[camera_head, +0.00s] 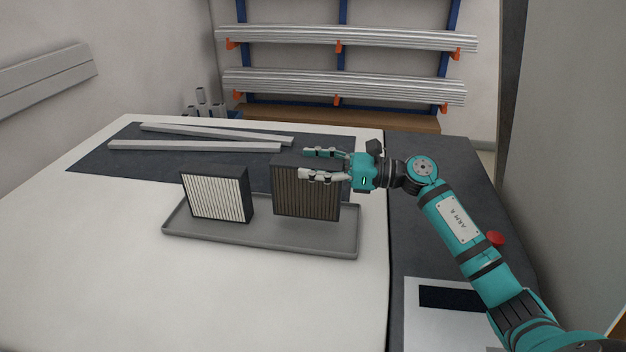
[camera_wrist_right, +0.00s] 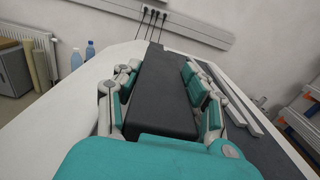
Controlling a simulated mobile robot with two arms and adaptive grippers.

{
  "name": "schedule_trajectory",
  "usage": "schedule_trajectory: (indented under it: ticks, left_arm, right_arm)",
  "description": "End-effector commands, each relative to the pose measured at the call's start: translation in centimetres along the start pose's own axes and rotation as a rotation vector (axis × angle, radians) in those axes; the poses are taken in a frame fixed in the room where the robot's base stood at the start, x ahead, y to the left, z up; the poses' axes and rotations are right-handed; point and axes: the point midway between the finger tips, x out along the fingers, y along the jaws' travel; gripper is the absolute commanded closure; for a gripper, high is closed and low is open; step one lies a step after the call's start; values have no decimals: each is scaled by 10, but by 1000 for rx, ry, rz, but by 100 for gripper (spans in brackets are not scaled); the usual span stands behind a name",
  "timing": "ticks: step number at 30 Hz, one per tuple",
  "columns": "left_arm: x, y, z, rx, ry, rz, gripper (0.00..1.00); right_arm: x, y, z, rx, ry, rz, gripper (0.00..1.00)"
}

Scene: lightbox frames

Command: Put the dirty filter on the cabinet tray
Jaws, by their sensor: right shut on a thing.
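The dirty filter (camera_head: 305,203), a dark box with a brownish pleated face, stands upright over the right part of a grey tray (camera_head: 262,238) on the table. I cannot tell whether its base touches the tray. My right gripper (camera_head: 303,163) is shut on its upper part, one finger on each side. The right wrist view also shows the filter's dark top (camera_wrist_right: 162,95) between the fingers (camera_wrist_right: 160,70). A second filter (camera_head: 214,195) with a clean white pleated face stands upright at the tray's left. My left gripper is not in view.
Several pale metal bars (camera_head: 195,146) lie on a dark mat (camera_head: 105,163) behind the tray. A red button (camera_head: 496,238) is beyond my right arm. Bottles (camera_wrist_right: 77,60) show in the wrist view. The white table's front left (camera_head: 110,280) is clear.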

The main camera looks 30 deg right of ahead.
Motion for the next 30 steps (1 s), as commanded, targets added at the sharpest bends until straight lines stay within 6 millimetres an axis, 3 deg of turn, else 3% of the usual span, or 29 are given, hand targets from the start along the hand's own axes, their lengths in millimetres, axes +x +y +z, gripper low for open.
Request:
schedule_trajectory:
  ticks: [1,5,19,20,25,30]
  left_arm:
    - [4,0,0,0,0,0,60]
    - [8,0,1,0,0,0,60]
    - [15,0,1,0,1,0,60]
    - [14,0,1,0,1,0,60]
    - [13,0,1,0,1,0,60]
    - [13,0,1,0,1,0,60]
  right_arm:
    - [0,2,-14,6,1,2,100]
    - [0,2,-32,5,0,1,100]
    - [0,2,-38,2,1,1,100]
    - [0,2,-38,3,2,1,56]
    - [0,2,-37,4,3,1,34]
    - [0,2,-37,4,2,1,34]
